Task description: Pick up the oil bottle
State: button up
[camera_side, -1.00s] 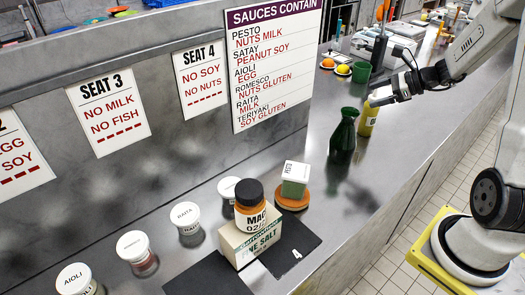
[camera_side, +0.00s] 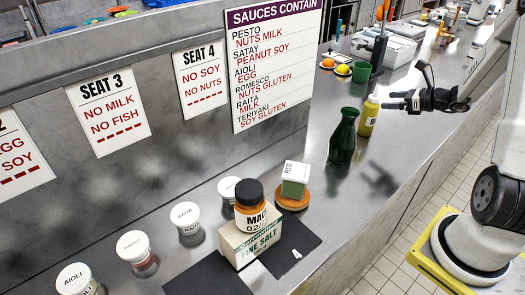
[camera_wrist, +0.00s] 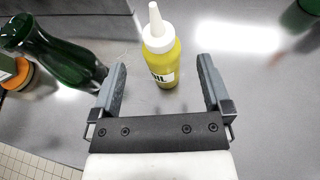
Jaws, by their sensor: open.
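The oil bottle is yellow with a white nozzle cap and a partly visible label. It stands upright on the steel counter (camera_side: 345,180), behind and right of a green bottle, and the oil bottle (camera_side: 368,117) shows just left of my gripper (camera_side: 388,101). In the wrist view the oil bottle (camera_wrist: 162,52) stands ahead of and between the two fingers of my gripper (camera_wrist: 162,72). The fingers are open, spread wider than the bottle, and do not visibly touch it.
A dark green glass bottle (camera_side: 343,137) stands close by, on the left in the wrist view (camera_wrist: 50,50). A green cup (camera_side: 361,72) stands farther back.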

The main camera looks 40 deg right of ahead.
aim_at(368, 101)
jog(key=shift+x, duration=3.95)
grip_shut()
